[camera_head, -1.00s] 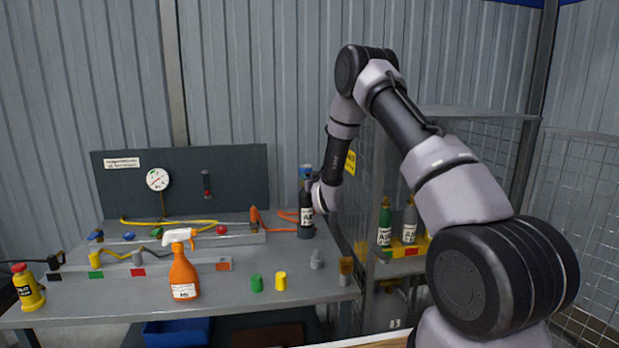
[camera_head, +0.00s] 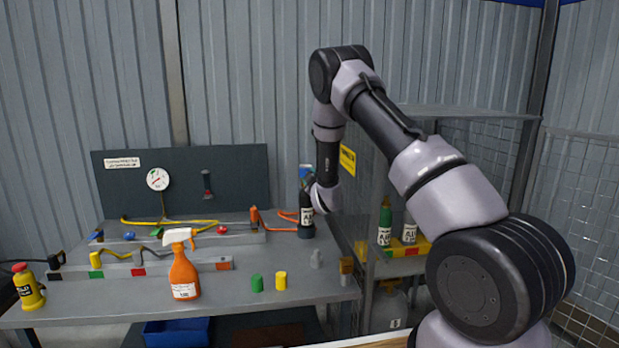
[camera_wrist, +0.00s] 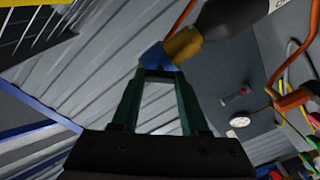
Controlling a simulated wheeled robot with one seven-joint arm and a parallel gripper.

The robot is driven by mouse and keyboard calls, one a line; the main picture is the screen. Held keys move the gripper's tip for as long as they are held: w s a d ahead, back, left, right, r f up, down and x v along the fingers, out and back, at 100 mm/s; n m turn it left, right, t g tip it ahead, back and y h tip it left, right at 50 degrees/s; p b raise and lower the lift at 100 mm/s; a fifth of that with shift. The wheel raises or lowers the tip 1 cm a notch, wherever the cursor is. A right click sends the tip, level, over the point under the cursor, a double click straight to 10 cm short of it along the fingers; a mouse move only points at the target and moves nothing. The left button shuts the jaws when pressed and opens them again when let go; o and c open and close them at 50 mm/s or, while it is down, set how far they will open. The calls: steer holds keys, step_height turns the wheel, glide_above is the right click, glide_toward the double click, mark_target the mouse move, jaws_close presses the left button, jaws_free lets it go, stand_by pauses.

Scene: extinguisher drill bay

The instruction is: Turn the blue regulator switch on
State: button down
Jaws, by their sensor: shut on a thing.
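The blue regulator switch (camera_wrist: 153,57) sits on a brass-coloured valve (camera_wrist: 184,43) at the neck of a dark bottle (camera_wrist: 228,17). In the head view the black bottle (camera_head: 306,222) with a white label stands upright at the bench's right rear, with blue (camera_head: 306,170) at its top. My gripper (camera_wrist: 158,74) has its green fingers shut on the blue switch at their tips. In the head view my wrist is right beside the bottle's top and partly hides it. I cannot tell the switch's setting.
An orange spray bottle (camera_head: 184,276), a green cap (camera_head: 257,283) and a yellow cap (camera_head: 281,281) stand on the bench (camera_head: 225,305). Hoses lie behind on a raised strip. A gauge (camera_head: 158,180) hangs on the back panel. A wire cage with bottles is on the right.

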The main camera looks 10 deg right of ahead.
steer(key=shift+f+n, duration=0.1)
steer(key=shift+n, duration=4.1)
steer(key=shift+c, duration=2)
jaws_free()
steer(key=shift+s, duration=0.1)
steer(key=s, duration=1)
steer(key=shift+s+d, duration=0.3)
steer(key=shift+s, duration=0.05)
